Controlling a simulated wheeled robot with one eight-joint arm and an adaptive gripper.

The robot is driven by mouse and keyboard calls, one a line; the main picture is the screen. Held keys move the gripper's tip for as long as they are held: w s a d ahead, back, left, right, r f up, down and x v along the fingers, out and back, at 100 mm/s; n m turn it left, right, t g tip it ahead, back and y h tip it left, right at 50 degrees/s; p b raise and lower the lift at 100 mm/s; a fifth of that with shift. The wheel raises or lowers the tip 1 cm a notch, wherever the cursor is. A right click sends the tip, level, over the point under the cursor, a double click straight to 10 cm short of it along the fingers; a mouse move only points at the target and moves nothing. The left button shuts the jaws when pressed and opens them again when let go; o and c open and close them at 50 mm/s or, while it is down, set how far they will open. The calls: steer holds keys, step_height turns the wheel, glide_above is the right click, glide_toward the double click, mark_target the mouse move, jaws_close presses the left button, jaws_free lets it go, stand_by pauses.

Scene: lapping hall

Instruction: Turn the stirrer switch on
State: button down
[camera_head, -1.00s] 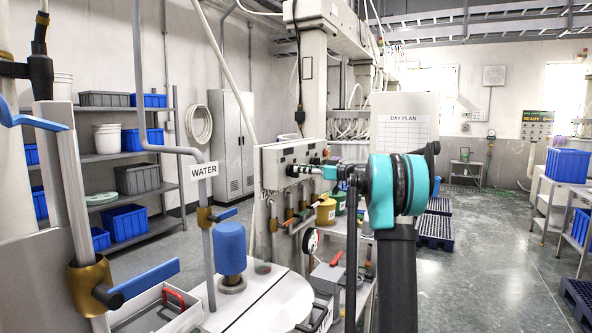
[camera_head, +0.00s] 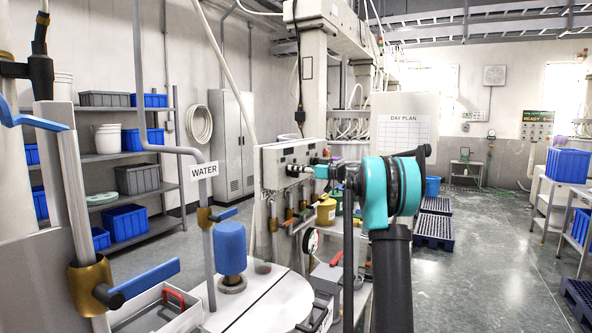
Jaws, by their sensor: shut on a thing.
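A pale grey control panel (camera_head: 272,166) is fixed at the middle of the view, below the big column. My gripper (camera_head: 293,170) reaches in from the right with its tip at the panel's front face. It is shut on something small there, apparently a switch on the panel. The gripper and wrist cover that spot, so the switch and its position cannot be made out.
A blue capped cylinder (camera_head: 231,247) stands on a round white table (camera_head: 270,305) in front of the panel. A WATER pipe (camera_head: 208,250) rises at left. Yellow (camera_head: 326,212) and green cans stand behind my arm. Open floor (camera_head: 475,250) lies at right.

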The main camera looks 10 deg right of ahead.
steer(key=shift+m, duration=0.4)
steer(key=m, duration=0.5)
steer(key=shift+w+d+f+m, duration=0.15)
steer(key=shift+w+d+m, duration=0.15)
steer(key=shift+m, duration=0.1)
steer(key=m, duration=0.5)
steer(key=shift+w+d+f, duration=0.1)
steer(key=shift+w+f, duration=0.05)
steer(key=shift+f, duration=0.05)
steer(key=shift+m, duration=0.3)
steer(key=c, duration=1.5)
jaws_free()
steer(key=v, duration=1.2)
